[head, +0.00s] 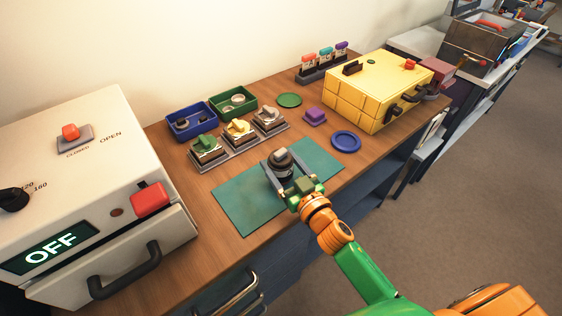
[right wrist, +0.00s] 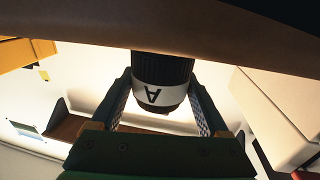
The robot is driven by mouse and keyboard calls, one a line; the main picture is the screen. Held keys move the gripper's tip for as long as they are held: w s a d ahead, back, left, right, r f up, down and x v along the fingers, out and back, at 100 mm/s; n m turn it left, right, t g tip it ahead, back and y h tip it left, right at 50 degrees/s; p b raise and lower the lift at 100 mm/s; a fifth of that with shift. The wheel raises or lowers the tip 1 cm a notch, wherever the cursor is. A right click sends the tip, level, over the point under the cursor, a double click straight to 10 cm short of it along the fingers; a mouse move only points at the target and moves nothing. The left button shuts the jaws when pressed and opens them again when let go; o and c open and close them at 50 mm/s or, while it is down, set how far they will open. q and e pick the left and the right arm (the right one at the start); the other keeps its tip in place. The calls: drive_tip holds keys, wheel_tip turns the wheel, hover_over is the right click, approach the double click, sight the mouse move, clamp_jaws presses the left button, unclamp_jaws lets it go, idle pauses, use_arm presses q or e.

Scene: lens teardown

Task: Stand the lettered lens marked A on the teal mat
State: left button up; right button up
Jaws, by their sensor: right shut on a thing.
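The lens marked A (head: 282,161) is a dark, ribbed cylinder with a grey top and a white band. It stands upright over the teal mat (head: 240,205) in the head view. In the right wrist view the lens (right wrist: 163,72) shows its letter A upside down in the picture, between both fingers. My right gripper (head: 284,174) is shut on the lens from the front side. I cannot tell whether the base of the lens touches the mat. My left gripper is not in view.
A tray of several switch-like parts (head: 238,137), blue (head: 190,123) and green bins (head: 234,103) lie behind the mat. A white oven-like box (head: 105,190) stands left. The mat's left part is bare.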

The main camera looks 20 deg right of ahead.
drive_tip(key=shift+f+b, duration=0.35)
drive_tip(key=o, duration=1.2)
drive_tip(key=shift+o, duration=0.2)
drive_tip(key=shift+s, duration=0.1)
